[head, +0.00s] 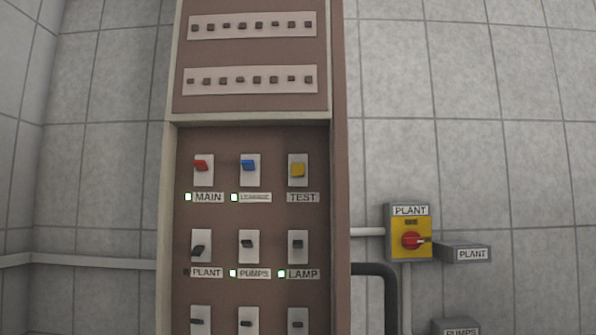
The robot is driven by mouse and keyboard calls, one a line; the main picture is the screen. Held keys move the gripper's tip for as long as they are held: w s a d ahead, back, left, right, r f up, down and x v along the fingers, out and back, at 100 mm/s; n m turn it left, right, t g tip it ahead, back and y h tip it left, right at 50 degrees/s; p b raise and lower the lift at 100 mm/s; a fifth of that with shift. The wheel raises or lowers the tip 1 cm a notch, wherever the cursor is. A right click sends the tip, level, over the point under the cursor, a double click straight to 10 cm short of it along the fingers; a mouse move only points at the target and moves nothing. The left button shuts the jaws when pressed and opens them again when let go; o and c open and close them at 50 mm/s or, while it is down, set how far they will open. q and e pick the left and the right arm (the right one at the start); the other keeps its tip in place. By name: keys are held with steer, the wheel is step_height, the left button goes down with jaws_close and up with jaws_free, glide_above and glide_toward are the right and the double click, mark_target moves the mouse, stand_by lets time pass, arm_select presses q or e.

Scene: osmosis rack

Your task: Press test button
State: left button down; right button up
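The yellow test button (297,170) sits on a light plate in the top row of the lower panel, at the right. The label TEST (302,197) is just below it. I cannot tell whether the button is pressed in. Neither of my grippers shows in the head view, and nothing covers the button.
The brown cabinet (190,220) also bears a red MAIN switch (202,167), a blue switch (248,166) and several dark switches.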

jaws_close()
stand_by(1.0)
